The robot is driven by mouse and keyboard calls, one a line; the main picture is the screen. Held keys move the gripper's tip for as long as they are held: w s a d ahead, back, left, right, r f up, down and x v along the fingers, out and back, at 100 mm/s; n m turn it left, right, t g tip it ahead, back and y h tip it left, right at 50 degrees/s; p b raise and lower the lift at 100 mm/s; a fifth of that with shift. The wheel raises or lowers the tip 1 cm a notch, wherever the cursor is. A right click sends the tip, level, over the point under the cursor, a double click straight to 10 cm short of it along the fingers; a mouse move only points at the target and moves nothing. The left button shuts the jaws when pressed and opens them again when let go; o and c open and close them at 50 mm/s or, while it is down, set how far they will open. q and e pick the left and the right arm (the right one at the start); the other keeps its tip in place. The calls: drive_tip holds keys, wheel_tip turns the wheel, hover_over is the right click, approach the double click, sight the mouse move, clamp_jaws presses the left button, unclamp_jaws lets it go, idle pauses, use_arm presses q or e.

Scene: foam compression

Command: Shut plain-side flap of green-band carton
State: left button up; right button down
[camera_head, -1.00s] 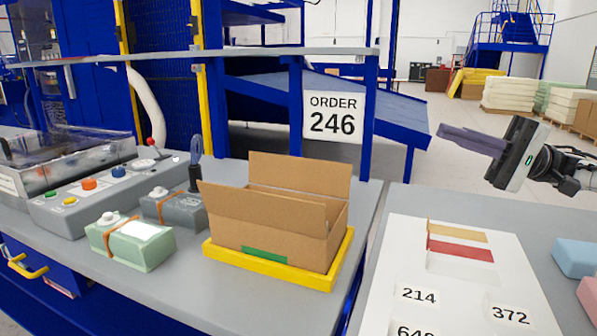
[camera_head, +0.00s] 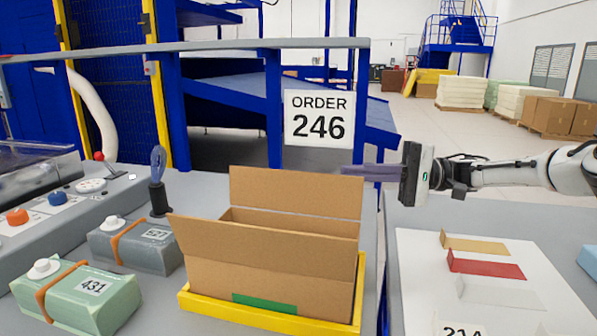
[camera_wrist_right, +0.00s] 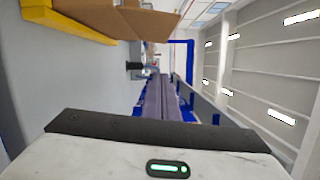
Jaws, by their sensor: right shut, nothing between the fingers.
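The green-band carton (camera_head: 270,275) is an open brown box with a green band (camera_head: 264,303) low on its near side. Its far flap (camera_head: 295,200) stands upright and its near flap (camera_head: 260,245) tilts up and outward. No flap shows at the short ends. My right gripper (camera_head: 345,170) is shut and empty, its dark fingers pointing left at the far flap's right edge; I cannot tell whether they touch it. In the right wrist view the fingers (camera_wrist_right: 160,97) are together and the carton (camera_wrist_right: 115,18) shows at the upper left. My left gripper is not in view.
The carton sits in a yellow tray (camera_head: 222,313). Wrapped green (camera_head: 78,298) and grey (camera_head: 136,246) blocks lie to its left. An "ORDER 246" sign (camera_head: 319,118) hangs behind. A white board (camera_head: 490,300) with coloured strips lies at the right.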

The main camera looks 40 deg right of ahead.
sight(311, 175)
use_arm(q)
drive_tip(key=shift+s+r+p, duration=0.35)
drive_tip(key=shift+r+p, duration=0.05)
drive_tip(key=shift+p, duration=0.15)
use_arm(e)
drive_tip(key=shift+w+a+r, duration=0.15)
drive_tip(key=shift+w+a, duration=0.15)
drive_tip(key=shift+a, duration=1.45)
drive_tip(key=shift+w+a+r, duration=0.2)
drive_tip(key=shift+w+a, duration=0.15)
drive_tip(key=shift+a, duration=1.4)
drive_tip(key=shift+w+a+r, duration=0.15)
drive_tip(key=shift+w+a, duration=0.15)
drive_tip(key=shift+a, duration=1.45)
